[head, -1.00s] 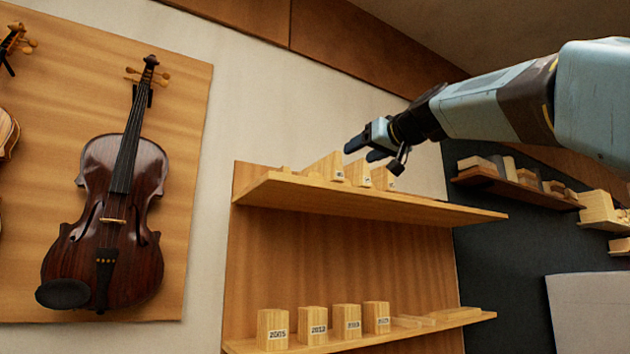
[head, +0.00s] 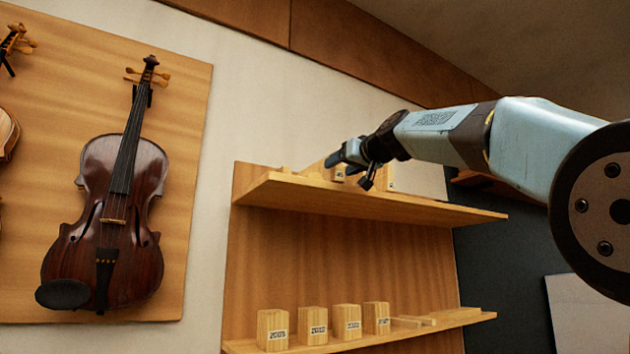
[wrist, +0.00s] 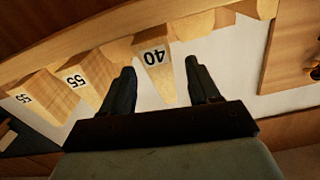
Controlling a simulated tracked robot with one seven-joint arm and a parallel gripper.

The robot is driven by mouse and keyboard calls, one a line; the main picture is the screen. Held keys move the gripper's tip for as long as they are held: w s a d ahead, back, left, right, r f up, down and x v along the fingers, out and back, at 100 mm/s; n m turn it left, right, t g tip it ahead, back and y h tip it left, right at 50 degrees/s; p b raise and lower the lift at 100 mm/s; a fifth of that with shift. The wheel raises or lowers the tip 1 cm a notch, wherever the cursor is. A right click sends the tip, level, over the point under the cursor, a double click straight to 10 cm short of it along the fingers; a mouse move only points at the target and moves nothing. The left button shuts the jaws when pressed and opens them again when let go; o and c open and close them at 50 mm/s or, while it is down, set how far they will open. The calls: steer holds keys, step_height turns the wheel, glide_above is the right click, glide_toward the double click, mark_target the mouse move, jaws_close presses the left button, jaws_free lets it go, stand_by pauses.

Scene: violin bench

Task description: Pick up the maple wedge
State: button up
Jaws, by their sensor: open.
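Several pale maple wedges stand on the upper shelf (head: 420,209). In the wrist view, one wedge labelled 40 (wrist: 155,68) lies between my two fingers in the picture, with space on both sides. Two wedges labelled 55, a nearer one (wrist: 84,86) and a farther one (wrist: 38,97), are to its left. In the head view my gripper (head: 343,156) is at the upper shelf and partly hides the wedges; one wedge (head: 389,179) shows to its right. My gripper (wrist: 160,66) is open and empty. Whether a finger touches the wedge, I cannot tell.
Several numbered wood blocks (head: 314,322) and flat strips (head: 428,320) sit on the lower shelf. A dark violin (head: 107,225) hangs on a wood panel (head: 190,150) at left. Other shelves at right are mostly hidden behind my arm.

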jaws_close()
stand_by(0.6)
